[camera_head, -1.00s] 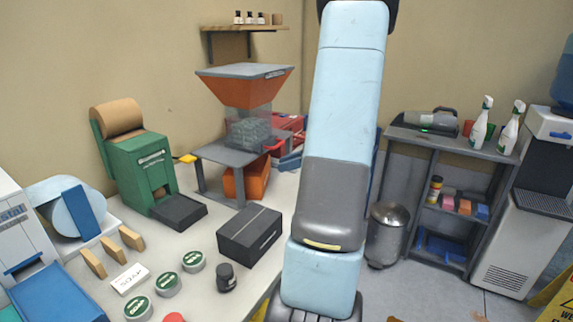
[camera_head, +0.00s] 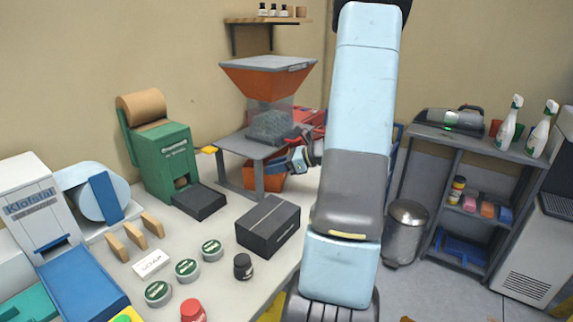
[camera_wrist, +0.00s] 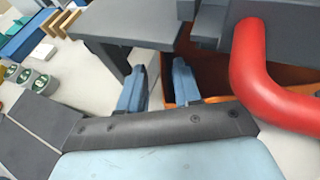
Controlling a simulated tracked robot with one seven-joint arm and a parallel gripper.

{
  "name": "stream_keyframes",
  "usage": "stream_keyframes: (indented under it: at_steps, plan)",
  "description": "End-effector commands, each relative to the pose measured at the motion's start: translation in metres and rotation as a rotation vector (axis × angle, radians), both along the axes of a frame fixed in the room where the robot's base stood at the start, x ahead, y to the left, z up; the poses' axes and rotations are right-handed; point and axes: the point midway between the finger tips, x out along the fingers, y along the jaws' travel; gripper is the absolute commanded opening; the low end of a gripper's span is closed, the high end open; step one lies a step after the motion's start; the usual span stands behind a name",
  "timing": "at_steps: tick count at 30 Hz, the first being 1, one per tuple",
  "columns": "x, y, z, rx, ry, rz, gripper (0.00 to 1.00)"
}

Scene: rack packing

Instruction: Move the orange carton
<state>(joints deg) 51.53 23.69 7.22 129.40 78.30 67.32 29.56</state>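The orange carton (camera_head: 272,182) stands under the grey stand of the hopper machine, partly hidden by the stand's legs. In the wrist view its orange side and edge (camera_wrist: 212,84) show around a dark area, behind the right finger and a red bent handle. My gripper (camera_head: 297,158) is at the front right of the stand, close to the carton. In the wrist view my gripper (camera_wrist: 158,72) is open, its two blue fingers apart, with pale tabletop visible between them. No contact with the carton can be made out.
The hopper stand (camera_head: 246,145) overhangs the carton, and its red handle (camera_wrist: 258,62) is close to my gripper. A black box (camera_head: 268,227) lies in front on the table. A green dispenser (camera_head: 165,160) stands to the left. Jars and tins occupy the table's front.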

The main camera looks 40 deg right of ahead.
Motion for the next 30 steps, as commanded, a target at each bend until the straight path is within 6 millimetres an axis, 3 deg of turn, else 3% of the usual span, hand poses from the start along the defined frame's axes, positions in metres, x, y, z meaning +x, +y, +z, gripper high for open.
stream_keyframes:
  at_steps: [7,19,30]
  plan:
    - [0.015,0.015,-0.009,0.0,0.0,0.001,0.33]
    - [0.017,0.017,-0.01,-0.001,0.0,0.0,0.33]
    - [0.017,0.017,-0.01,-0.001,-0.001,0.0,0.0]
